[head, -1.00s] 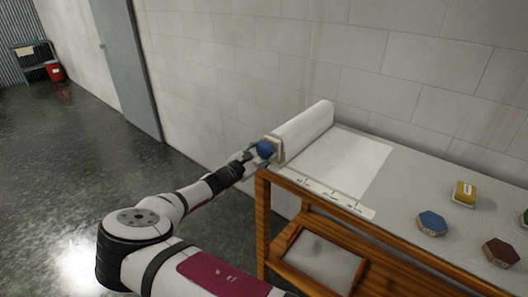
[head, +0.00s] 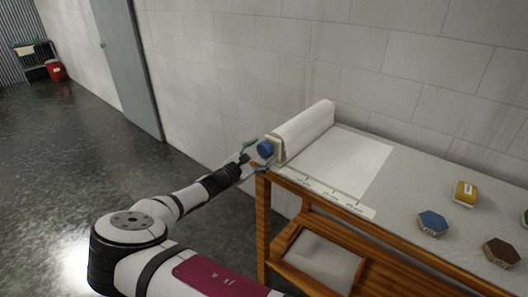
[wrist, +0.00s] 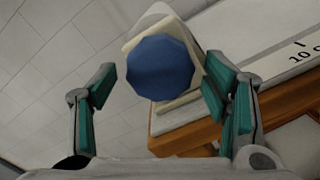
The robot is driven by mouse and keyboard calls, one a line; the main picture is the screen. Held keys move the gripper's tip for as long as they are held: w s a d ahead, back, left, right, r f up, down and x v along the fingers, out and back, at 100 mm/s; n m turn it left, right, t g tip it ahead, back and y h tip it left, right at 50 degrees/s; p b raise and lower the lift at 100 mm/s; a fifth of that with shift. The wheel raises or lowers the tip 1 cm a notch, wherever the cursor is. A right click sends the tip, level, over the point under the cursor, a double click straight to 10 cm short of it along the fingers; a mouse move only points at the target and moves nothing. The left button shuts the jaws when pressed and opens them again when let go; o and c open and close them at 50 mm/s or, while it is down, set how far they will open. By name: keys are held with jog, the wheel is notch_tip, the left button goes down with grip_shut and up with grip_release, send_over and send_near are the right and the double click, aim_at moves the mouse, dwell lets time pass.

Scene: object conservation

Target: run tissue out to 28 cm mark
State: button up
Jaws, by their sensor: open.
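The tissue roll (head: 305,131) lies at the left end of the wooden bench, against the wall. A sheet of white tissue (head: 345,160) runs out from it to the right, flat on the bench top. A marked scale strip (head: 325,195) lies along the front edge; a "10" mark on the strip (wrist: 300,52) shows in the wrist view. A blue faceted knob (head: 265,149) sits on the near end of the roll. My gripper (head: 256,157) is open. In the wrist view the blue knob (wrist: 161,68) lies between and beyond the open fingers (wrist: 160,92), apart from them.
A blue hexagonal block (head: 432,222), a yellow block (head: 465,192) and a brown hexagonal block (head: 502,252) stand on the bench right of the tissue. A tray (head: 318,260) is on the lower shelf. The floor left of the bench is clear.

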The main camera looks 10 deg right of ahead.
jog(key=v, duration=1)
jog(key=shift+s+a, duration=0.1)
